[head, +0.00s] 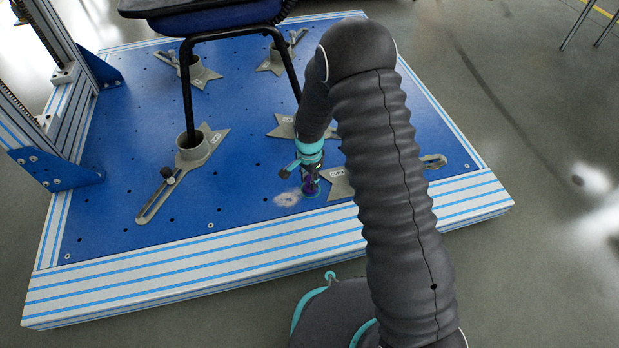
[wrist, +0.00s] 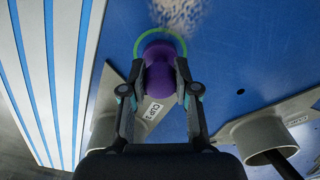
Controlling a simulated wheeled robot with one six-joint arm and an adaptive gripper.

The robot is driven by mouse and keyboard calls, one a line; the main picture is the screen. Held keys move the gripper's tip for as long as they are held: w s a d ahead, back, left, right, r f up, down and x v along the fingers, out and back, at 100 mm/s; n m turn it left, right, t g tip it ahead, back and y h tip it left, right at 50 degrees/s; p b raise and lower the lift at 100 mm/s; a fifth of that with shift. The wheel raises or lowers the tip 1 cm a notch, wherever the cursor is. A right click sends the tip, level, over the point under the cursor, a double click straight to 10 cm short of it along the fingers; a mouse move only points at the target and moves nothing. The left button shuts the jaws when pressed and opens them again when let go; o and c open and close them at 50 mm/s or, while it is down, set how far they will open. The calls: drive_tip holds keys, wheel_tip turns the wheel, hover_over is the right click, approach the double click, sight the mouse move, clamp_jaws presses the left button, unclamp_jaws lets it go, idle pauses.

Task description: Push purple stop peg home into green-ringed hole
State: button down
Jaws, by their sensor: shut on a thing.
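The purple stop peg (wrist: 158,75) is between the two fingers of my gripper (wrist: 160,88), which is shut on it. In the wrist view the peg's far end lies inside the outline of the green ring (wrist: 181,45) on the blue plate. I cannot tell how deep the peg sits in the hole, which the peg hides. In the head view my gripper (head: 308,178) points down at the plate near its front edge, and a bit of the purple peg (head: 311,188) shows beneath it.
The blue plate (head: 110,200) has grey clamps, one labelled CUP 3 (wrist: 150,112) beside my gripper. Another clamp (wrist: 262,135) holds a dark chair leg. A chair (head: 215,18) stands on the plate behind. A white patch (head: 287,199) lies left of the peg.

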drive_tip(key=shift+f, duration=0.2)
drive_tip(key=c, duration=0.8)
unclamp_jaws()
drive_tip(key=shift+r, duration=0.1)
wheel_tip(320, 180, up, 12)
drive_tip(key=shift+f, duration=0.1)
